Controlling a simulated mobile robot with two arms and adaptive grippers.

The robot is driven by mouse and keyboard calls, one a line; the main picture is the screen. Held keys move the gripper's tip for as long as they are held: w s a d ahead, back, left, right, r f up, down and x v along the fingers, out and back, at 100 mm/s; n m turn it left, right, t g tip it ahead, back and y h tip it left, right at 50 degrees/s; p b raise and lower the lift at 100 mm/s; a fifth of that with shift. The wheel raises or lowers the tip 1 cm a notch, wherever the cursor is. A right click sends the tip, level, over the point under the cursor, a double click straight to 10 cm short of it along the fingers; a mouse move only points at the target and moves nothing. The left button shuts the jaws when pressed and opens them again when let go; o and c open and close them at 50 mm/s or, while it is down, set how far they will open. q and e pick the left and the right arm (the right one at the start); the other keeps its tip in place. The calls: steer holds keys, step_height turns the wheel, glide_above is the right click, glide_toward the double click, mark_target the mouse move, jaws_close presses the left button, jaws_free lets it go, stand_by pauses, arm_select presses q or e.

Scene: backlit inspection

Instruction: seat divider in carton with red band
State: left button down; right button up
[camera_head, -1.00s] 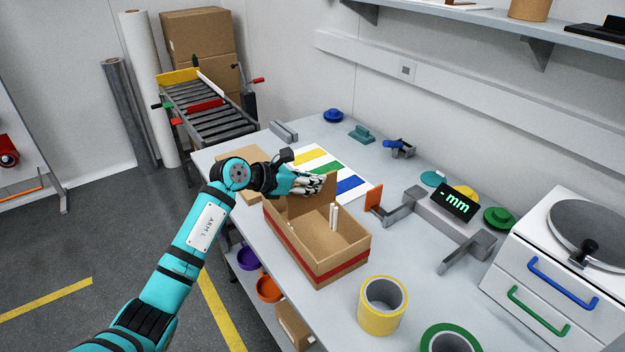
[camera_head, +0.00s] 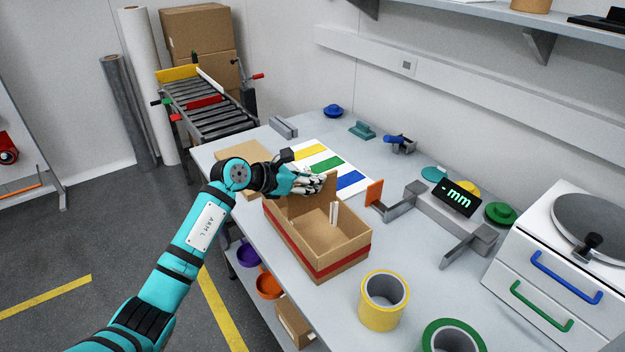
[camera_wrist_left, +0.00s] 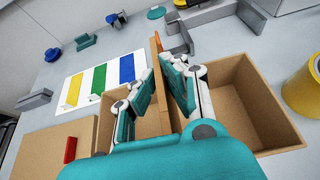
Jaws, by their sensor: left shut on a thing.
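The open brown carton (camera_head: 350,258) with a red band stands on the bench; it also shows in the wrist view (camera_wrist_left: 255,112). A pair of upright white strips (camera_head: 334,213) shows at its inner wall. My left gripper (camera_head: 318,184) is over the carton's far-left part, shut on a thin brown cardboard divider (camera_head: 331,184). The divider is upright, with its top above the carton rim. In the left wrist view the fingers (camera_wrist_left: 168,78) close on it from both sides. They hide much of it, and I cannot tell how deep its lower edge sits. My right gripper is out of view.
A yellow tape roll (camera_head: 383,300) and a green one (camera_head: 452,340) stand at the front. A gauge (camera_head: 430,208) with an orange plate is to the right. A striped sheet (camera_head: 330,165) and a flat brown box (camera_head: 238,160) lie behind the gripper.

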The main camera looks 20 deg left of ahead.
mark_target(313, 200)
arm_select(q)
steer(key=shift+f+b, duration=1.05)
steer(key=shift+f, duration=0.4)
steer(key=shift+f+b, duration=1.3)
steer(key=shift+f, duration=0.35)
steer(key=shift+f+b, duration=1.3)
steer(key=shift+f, duration=0.3)
steer(key=c, duration=1.4)
jaws_free()
steer(key=shift+o, duration=0.2)
